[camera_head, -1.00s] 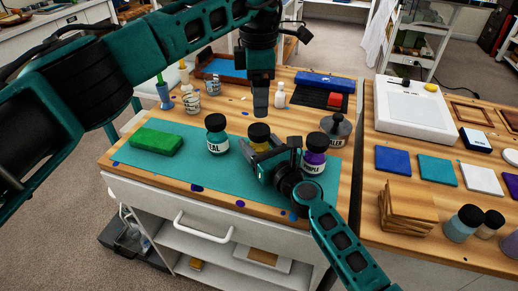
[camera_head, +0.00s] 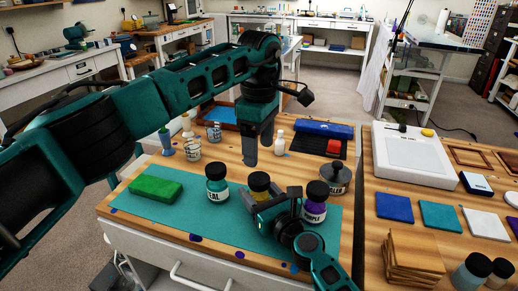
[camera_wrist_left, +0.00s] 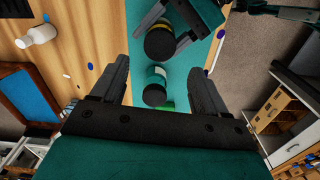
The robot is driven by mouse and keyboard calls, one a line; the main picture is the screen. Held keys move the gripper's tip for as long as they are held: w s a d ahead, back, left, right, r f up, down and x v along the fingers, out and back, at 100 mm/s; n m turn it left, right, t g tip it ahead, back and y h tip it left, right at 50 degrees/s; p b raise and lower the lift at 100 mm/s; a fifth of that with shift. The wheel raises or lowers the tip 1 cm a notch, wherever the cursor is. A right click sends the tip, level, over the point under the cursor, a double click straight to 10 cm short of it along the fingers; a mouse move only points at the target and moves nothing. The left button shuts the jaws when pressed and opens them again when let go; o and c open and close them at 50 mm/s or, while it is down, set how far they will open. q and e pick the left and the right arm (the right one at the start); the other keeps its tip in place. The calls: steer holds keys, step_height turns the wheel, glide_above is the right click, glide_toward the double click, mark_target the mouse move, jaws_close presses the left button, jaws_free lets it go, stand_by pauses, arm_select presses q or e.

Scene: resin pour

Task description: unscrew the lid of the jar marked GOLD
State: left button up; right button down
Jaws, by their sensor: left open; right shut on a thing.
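The GOLD jar (camera_head: 259,183) stands on the teal mat (camera_head: 150,213), with its gold side partly covered by my right gripper (camera_head: 271,203), which is shut around it. In the left wrist view its round black lid (camera_wrist_left: 160,42) shows with a gold band beneath. My left gripper (camera_head: 259,157) is open and empty, pointing down just above the GOLD jar. In the left wrist view its fingers (camera_wrist_left: 157,64) are spread apart, with the lid beyond their tips and not between them. The jar's label is not readable.
A teal jar (camera_head: 217,189) stands left of the GOLD jar and a purple jar (camera_head: 315,210) close on its right. A grey FILLER container (camera_head: 339,180) is behind the purple jar. A green block (camera_head: 155,188) lies on the mat's left. Cups and a white bottle (camera_head: 279,144) stand farther back.

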mark_target(259, 178)
arm_select(q)
steer(key=m, duration=0.5)
steer(key=shift+m, duration=0.4)
steer(key=m, duration=0.6)
steer(key=shift+f, duration=4)
steer(key=shift+c, duration=0.4)
